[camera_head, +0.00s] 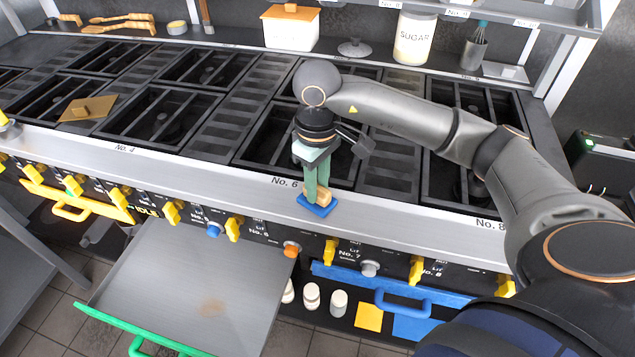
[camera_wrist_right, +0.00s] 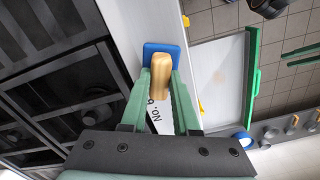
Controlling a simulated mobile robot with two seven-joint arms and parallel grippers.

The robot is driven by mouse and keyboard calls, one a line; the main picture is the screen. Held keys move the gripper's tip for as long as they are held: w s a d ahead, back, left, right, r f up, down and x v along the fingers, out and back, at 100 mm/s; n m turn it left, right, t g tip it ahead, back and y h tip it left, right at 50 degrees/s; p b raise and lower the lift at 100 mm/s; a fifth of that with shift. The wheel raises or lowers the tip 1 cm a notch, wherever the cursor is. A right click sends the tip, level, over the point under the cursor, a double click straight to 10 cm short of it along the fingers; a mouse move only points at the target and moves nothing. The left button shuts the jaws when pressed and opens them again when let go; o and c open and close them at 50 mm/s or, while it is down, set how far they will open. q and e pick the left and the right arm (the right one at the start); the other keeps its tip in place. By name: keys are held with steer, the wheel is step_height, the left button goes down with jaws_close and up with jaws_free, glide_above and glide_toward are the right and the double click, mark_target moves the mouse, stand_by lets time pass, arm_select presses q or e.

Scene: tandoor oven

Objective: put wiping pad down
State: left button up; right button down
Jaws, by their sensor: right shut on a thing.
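The wiping pad (camera_head: 312,208) is a blue block with a pale wooden handle. My right gripper (camera_head: 318,190) is shut on the handle from above, its green fingers on either side. The pad is at the steel front ledge (camera_head: 385,213) by the "No. 6" label; I cannot tell if it touches the ledge. In the right wrist view the blue pad (camera_wrist_right: 171,50) shows beyond the wooden handle, which sits between the fingertips (camera_wrist_right: 160,78) of my right gripper. My left gripper is not in view.
An open steel drawer (camera_head: 175,275) with a green handle and a brownish stain sticks out below the ledge. Yellow, blue and orange knobs line the front. A tan square with a knob (camera_head: 88,107) lies on the left grates. Jars and a white box (camera_head: 290,30) stand behind.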

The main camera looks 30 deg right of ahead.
steer(key=shift+f, duration=0.2)
steer(key=c, duration=0.7)
jaws_free()
steer(key=shift+r, duration=0.1)
steer(key=shift+o, duration=0.2)
steer(key=shift+r, duration=0.25)
step_height(320, 180, up, 12)
steer(key=shift+p, duration=0.4)
steer(key=shift+s+f, duration=0.1)
steer(key=shift+f, duration=0.05)
